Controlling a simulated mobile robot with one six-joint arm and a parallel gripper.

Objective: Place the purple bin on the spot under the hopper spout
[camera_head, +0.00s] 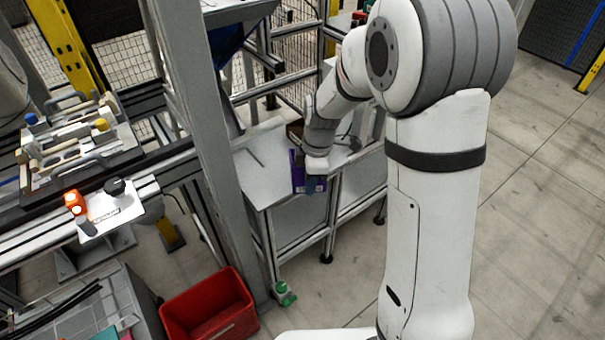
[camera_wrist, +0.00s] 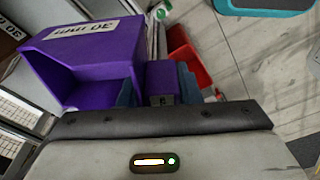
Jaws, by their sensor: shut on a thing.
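The purple bin (camera_wrist: 92,48) fills the upper left of the wrist view, with a pale label on it. My gripper (camera_wrist: 157,84) has its blue fingers on either side of a narrow purple part of the bin and is shut on it. In the head view the bin (camera_head: 297,170) shows at the front edge of a grey worktable (camera_head: 262,185), partly hidden by my gripper (camera_head: 313,184). I cannot tell whether the bin touches the tabletop. The blue hopper (camera_head: 226,42) stands behind and left of it. The spot under its spout is not clearly visible.
A grey upright post (camera_head: 205,130) stands left of the worktable. A red bin (camera_head: 210,308) sits on the floor at the front. A fixture pallet (camera_head: 75,150) with tools lies on the conveyor at left. Metal framing and mesh stand behind the table.

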